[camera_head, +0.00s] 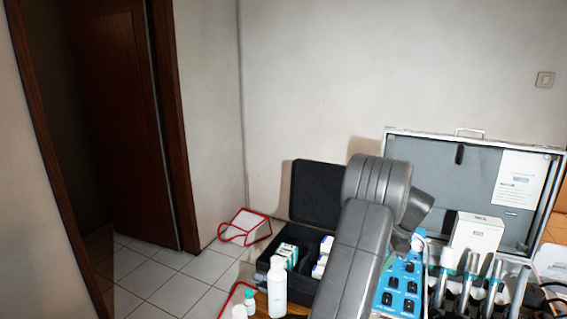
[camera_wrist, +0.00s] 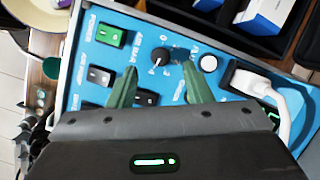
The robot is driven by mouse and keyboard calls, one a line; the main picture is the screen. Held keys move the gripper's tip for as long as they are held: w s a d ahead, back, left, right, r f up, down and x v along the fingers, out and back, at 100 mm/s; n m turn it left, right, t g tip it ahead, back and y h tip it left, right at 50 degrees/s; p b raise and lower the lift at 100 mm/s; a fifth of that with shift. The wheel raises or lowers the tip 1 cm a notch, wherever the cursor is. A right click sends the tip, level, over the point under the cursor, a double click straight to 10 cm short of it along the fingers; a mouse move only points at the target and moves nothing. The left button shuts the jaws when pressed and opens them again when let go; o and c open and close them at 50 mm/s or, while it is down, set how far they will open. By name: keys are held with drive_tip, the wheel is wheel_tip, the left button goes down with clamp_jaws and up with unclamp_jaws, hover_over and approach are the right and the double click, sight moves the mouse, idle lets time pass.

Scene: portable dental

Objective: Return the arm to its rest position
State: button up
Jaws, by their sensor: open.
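In the wrist view my gripper (camera_wrist: 158,62) is open, with its two green fingers apart and nothing held between them. It is over a blue control panel (camera_wrist: 145,32) with rocker switches, a green power switch (camera_wrist: 111,35) and a black knob (camera_wrist: 164,59). The knob shows between the fingertips; whether they touch the panel I cannot tell. In the head view my grey arm (camera_head: 355,250) reaches over the right side of the scene, in front of part of the blue panel (camera_head: 411,268). The gripper itself is hidden there.
A black case (camera_head: 318,192) with boxes stands left of my arm, beside a white bottle (camera_head: 277,288). At right are an open silver case (camera_head: 430,160), a white box (camera_head: 477,238) and several dental handpieces (camera_head: 471,272). A white hose connector (camera_wrist: 272,88) is right of the fingers.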

drive_tip(key=shift+x, duration=2.35)
